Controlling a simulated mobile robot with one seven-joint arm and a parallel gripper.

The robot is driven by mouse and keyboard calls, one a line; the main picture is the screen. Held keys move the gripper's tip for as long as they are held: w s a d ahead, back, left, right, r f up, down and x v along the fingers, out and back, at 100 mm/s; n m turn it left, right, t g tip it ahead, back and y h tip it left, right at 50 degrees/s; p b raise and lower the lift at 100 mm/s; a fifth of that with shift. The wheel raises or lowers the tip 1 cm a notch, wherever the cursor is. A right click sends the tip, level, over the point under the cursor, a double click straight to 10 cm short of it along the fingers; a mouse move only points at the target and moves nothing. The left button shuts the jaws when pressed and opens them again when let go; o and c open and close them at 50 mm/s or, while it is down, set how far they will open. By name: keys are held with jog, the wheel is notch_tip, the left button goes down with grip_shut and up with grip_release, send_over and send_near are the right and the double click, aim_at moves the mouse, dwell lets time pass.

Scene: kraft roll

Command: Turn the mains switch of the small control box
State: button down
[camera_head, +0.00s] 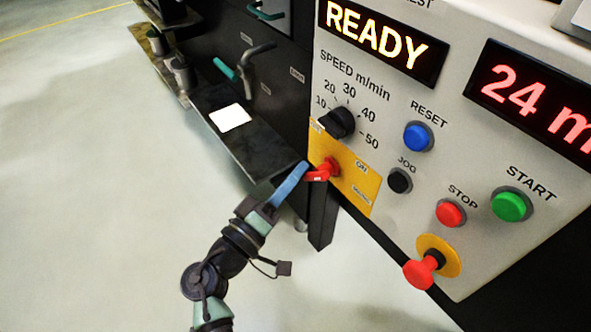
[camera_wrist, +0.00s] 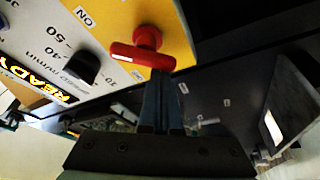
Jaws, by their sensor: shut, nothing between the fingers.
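The red mains switch (camera_head: 325,169) sits on a yellow plate (camera_head: 359,190) at the lower left of the grey control box (camera_head: 470,160). Its handle sticks out to the left in the head view, and an "ON" label is to the right of its hub. In the wrist view the red switch (camera_wrist: 142,53) shows as a bar on a round hub. My gripper (camera_head: 303,167) is shut and empty, its blue fingertips at the handle's outer end. In the wrist view my gripper (camera_wrist: 162,78) reaches just under the bar; I cannot tell whether it touches.
Close by on the panel are the black speed knob (camera_head: 338,122), the blue reset button (camera_head: 417,136), the black jog button (camera_head: 400,180), the stop button (camera_head: 450,212) and a red mushroom button (camera_head: 420,273). A dark machine shelf (camera_head: 250,150) lies left of the box. Open floor lies left.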

jog(key=shift+s+d+f+n+p, duration=0.2)
jog(key=shift+f+n+p, duration=0.2)
jog(key=shift+n+p, duration=0.2)
jog(key=shift+n+g+p, duration=0.3)
jog(key=shift+n+p, duration=0.1)
jog(key=n+p, duration=0.1)
jog(key=n+y+p, duration=0.1)
jog(key=p, duration=0.1)
jog(key=shift+s+d+r+n, duration=0.1)
jog(key=shift+s+d+n, duration=0.1)
jog(key=shift+n, duration=0.1)
jog(key=n+p, duration=0.1)
jog(key=p, duration=0.1)
jog(key=n+g+y+p, duration=0.1)
jog(key=n+p, duration=0.1)
jog(key=p, duration=0.1)
jog(key=shift+s+d, duration=0.2)
jog(key=n+p, duration=0.2)
jog(key=n+g+p, duration=0.1)
jog(key=p, duration=0.1)
jog(key=s+d+f+n+g+p, duration=0.1)
jog(key=n+p, duration=0.1)
jog(key=p, duration=0.1)
jog(key=shift+n, duration=0.3)
jog(key=shift+s+a, duration=0.1)
jog(key=shift+a, duration=0.05)
